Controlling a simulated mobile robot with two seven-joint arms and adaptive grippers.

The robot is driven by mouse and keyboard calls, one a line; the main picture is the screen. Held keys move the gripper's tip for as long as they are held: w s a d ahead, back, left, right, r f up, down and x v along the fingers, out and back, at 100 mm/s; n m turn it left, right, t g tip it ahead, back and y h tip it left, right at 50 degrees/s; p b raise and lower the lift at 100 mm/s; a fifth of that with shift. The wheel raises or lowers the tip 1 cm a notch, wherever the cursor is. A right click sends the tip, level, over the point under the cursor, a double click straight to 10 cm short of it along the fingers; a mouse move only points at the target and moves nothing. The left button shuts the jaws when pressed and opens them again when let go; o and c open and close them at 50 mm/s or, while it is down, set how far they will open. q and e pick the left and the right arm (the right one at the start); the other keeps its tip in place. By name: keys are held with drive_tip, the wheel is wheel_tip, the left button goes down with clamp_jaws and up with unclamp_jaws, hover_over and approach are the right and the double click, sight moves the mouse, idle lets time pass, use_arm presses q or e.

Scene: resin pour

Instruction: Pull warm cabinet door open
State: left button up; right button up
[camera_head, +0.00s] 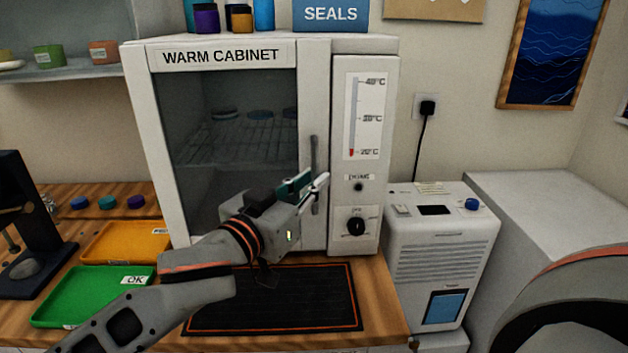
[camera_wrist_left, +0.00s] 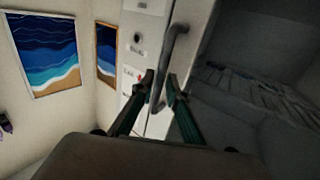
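The warm cabinet (camera_head: 364,50) is a white box on the bench. Its glass-fronted door (camera_head: 312,80) looks shut. A grey vertical bar handle (camera_head: 314,150) is on the door's right side. My left gripper (camera_head: 312,182) is at the lower part of this handle. In the left wrist view the handle (camera_wrist_left: 174,50) runs between the two dark green fingers of the left gripper (camera_wrist_left: 161,80), which stand apart on either side of it. I see no clear grip on the bar. My right gripper is out of view.
A dark mat (camera_head: 270,322) lies before the cabinet. A green tray (camera_head: 60,310) and an orange tray (camera_head: 100,252) are at left. A white machine (camera_head: 440,255) stands right of the cabinet. Jars and a SEALS box (camera_head: 331,14) sit on top.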

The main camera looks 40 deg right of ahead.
use_arm(q)
drive_tip(key=shift+w+d, duration=0.2)
drive_tip(key=shift+d, duration=0.4)
clamp_jaws()
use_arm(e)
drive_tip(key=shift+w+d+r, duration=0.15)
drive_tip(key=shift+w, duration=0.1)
